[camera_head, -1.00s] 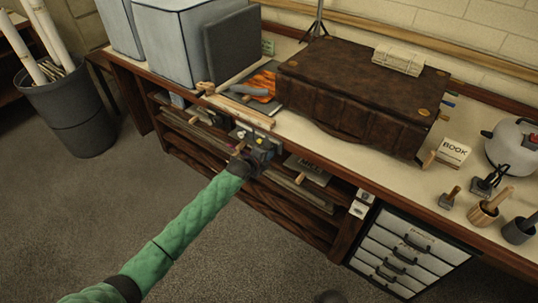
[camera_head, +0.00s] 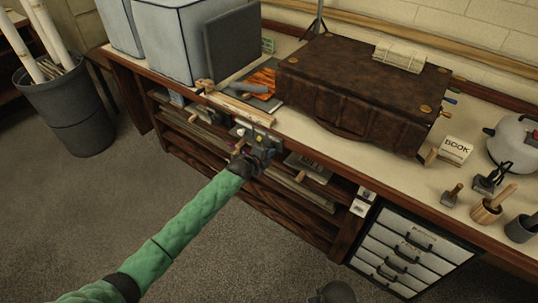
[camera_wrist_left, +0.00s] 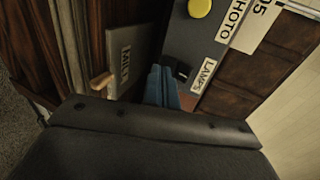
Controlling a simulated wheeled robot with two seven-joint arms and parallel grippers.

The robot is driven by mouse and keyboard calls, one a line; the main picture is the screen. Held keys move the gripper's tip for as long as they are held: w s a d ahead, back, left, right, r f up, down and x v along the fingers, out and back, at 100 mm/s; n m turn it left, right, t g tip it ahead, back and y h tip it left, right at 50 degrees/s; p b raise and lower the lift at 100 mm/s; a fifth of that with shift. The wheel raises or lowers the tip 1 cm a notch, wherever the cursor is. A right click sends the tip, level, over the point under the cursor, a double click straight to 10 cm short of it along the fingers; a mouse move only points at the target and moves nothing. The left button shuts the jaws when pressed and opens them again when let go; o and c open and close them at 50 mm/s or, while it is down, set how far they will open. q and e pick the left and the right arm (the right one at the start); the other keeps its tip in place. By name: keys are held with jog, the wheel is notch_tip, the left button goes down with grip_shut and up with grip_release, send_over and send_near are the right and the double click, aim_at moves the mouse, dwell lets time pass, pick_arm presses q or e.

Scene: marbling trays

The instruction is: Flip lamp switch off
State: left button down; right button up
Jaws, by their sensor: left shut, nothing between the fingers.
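A grey control panel (camera_wrist_left: 222,38) shows in the left wrist view, with a yellow button (camera_wrist_left: 199,8) and a white LAMPS label (camera_wrist_left: 203,75). A small dark switch (camera_wrist_left: 182,72) sits beside that label. My left gripper (camera_wrist_left: 163,88) has blue fingers, shut and empty, with the tips close beside the switch; I cannot tell whether they touch it. In the head view the panel (camera_head: 241,131) is at the bench's front edge, partly hidden by my left gripper (camera_head: 262,152). The switch's position is too small to read.
A brown leather case (camera_head: 350,85) and grey boxes (camera_head: 185,40) stand on the bench above. Shelves with boards lie below the panel, and a grey drawer unit (camera_head: 405,255) stands to the right. The floor (camera_head: 90,210) in front is open.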

jog(key=shift+r, duration=0.1)
jog(key=shift+r+p, duration=0.35)
jog(key=shift+p, duration=0.15)
dwell(0.3)
